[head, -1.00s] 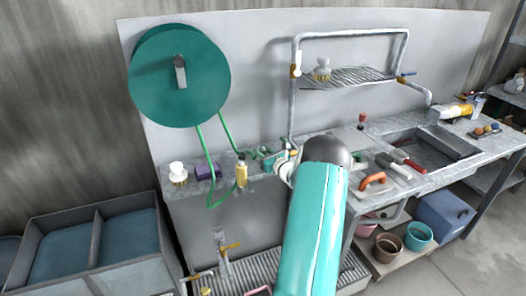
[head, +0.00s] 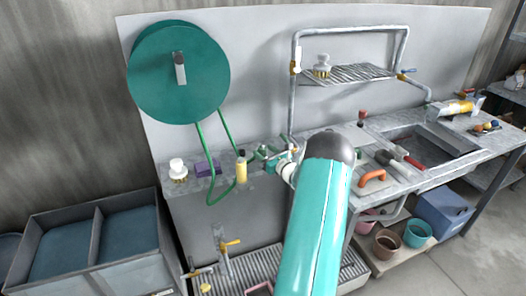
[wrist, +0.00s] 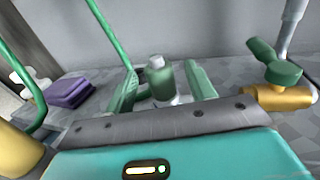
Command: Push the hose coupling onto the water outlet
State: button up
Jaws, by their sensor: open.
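My gripper (wrist: 162,76) is open, with its two green fingers apart. A green cylindrical piece with a grey tip (wrist: 158,64) shows between them; I cannot tell whether it is the hose coupling, or whether either finger touches it. In the head view my gripper (head: 268,154) is small, above the counter. A green hose (head: 218,193) hangs from the reel in a loop left of it. A yellow cylinder (head: 241,168) is beside the hose; whether they join is unclear. A brass fitting (wrist: 285,96) with a green lever is right of my gripper, perhaps the water outlet.
The green reel (head: 176,75) is on the back wall. A purple block (head: 207,167) and a white-topped bottle (head: 178,169) stand left on the counter. A pipe frame with a rack (head: 350,74) rises at the back. The sink (head: 425,147) is right; brass-handled taps (head: 230,243) are below.

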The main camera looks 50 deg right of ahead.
jog(key=v, duration=1.2)
jog(key=shift+s, duration=0.15)
